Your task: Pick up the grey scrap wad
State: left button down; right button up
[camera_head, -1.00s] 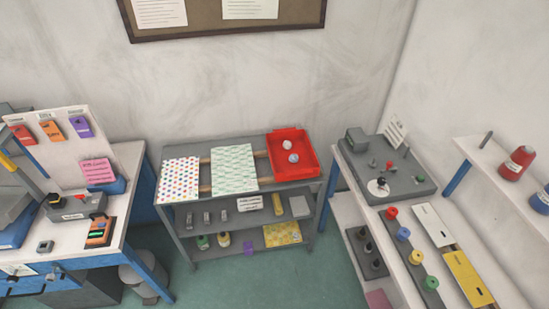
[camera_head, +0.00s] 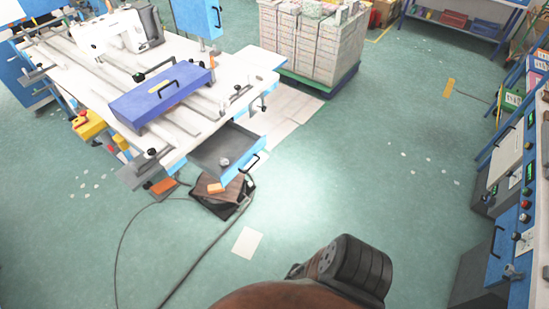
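A small pale grey lump (camera_head: 224,162) lies in an open grey drawer (camera_head: 208,157) under the front right corner of the white sewing table. It may be the grey scrap wad, but it is too small to be sure. Neither of my grippers is in view.
The white sewing table (camera_head: 70,62) carries a blue case (camera_head: 150,100). A dark pedal box (camera_head: 222,198) with an orange block and a cable lies below the drawer. A loaded pallet (camera_head: 320,83) stands behind. A brown rounded shape (camera_head: 270,297) fills the bottom edge. Open green floor lies right.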

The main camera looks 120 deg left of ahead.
aim_at(223, 161)
jog(key=u, duration=5.2)
jog(key=i, duration=0.8)
jog(key=u, duration=0.1)
